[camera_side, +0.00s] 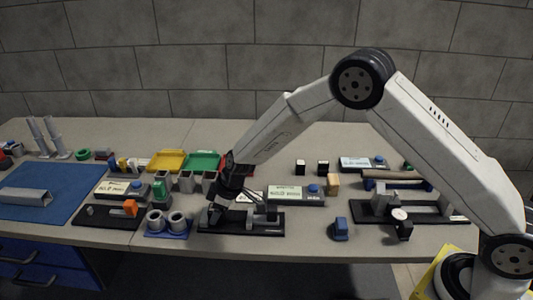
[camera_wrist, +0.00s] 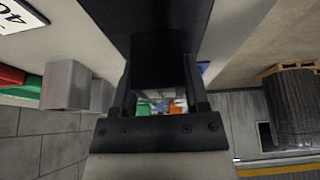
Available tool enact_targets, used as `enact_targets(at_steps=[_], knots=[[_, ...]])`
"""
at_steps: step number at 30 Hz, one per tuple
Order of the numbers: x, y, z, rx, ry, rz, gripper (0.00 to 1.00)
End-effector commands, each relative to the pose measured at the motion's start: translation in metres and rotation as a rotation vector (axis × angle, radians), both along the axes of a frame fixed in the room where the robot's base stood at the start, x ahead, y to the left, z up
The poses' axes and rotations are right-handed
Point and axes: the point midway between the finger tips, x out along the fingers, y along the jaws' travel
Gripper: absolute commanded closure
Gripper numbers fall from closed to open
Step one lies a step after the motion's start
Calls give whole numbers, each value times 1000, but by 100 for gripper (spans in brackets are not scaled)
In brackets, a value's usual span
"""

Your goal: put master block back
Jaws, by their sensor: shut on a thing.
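My gripper (camera_side: 222,204) points down at the black fixture plate (camera_side: 262,230) at the front middle of the bench. In the wrist view my gripper's fingers (camera_wrist: 162,88) stand on either side of a large dark block face (camera_wrist: 145,30), and they are shut on it. I take it for the master block, but its full shape is hidden. In the side view the held thing is mostly hidden by the dark fingers. I cannot tell whether it touches the fixture.
Grey cups on a blue base (camera_side: 168,222) stand close left of my gripper. Yellow (camera_side: 167,160) and green (camera_side: 203,160) bins are behind. A device with a blue knob (camera_side: 292,195) is to the right.

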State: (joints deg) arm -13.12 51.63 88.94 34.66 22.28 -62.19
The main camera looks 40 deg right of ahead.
Motion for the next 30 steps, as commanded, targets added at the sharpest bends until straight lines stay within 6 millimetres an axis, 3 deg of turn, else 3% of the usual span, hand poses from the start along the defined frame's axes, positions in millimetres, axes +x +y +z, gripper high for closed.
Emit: enact_targets(at_steps=[17,26,30], knots=[[2,0,6,0,-5,1,100],[2,1,32,3,-7,0,100],[-7,-2,45,1,-6,0,100]])
